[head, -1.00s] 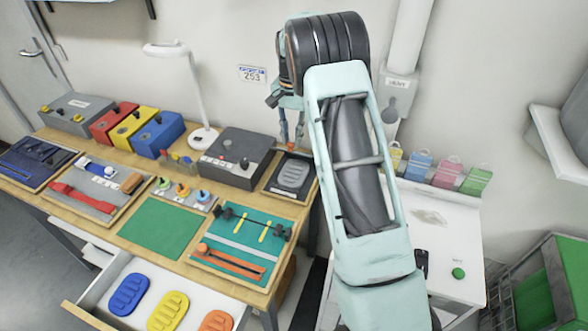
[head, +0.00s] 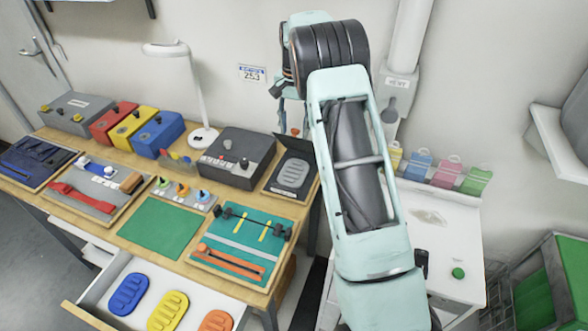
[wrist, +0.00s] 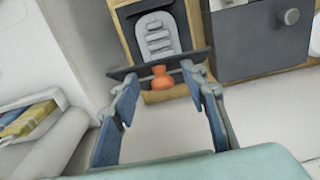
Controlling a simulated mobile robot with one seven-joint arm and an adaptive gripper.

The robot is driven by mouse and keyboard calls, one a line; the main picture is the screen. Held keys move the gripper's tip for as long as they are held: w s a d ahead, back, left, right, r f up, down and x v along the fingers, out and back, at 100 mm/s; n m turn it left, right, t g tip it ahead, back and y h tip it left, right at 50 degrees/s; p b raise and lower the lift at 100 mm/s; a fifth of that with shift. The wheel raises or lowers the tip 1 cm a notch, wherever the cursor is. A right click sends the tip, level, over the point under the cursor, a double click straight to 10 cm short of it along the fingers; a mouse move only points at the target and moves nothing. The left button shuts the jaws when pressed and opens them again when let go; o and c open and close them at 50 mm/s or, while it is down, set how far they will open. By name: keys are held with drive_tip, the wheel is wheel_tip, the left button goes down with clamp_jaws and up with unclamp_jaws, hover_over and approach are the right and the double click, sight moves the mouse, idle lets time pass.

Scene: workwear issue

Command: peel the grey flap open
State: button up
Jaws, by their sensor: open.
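The grey flap (head: 297,146) is a dark panel raised at the back of a small board (head: 271,184) on the table's right end. A ridged light grey pad (head: 292,174) lies uncovered in front of it and shows beyond the flap in the wrist view (wrist: 156,36). There the flap (wrist: 191,61) is seen nearly edge-on, with an orange tab (wrist: 162,78) on its near side. My gripper (wrist: 160,75) is open, its two blue fingers apart on either side of the tab, with gaps visible. In the head view my arm hides part of the gripper.
A dark grey control box (head: 237,158) stands just left of the board. A white lamp (head: 196,90) is behind it. Coloured cards (head: 447,170) stand on the white cabinet (head: 440,215) to the right. The wall is close behind the flap.

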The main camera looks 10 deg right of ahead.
drive_tip(key=shift+r, duration=0.1)
wheel_tip(320, 180, up, 9)
drive_tip(key=s+a, duration=0.1)
drive_tip(key=shift+s+a, duration=0.15)
drive_tip(key=shift+s, duration=0.2)
idle(0.4)
idle(0.6)
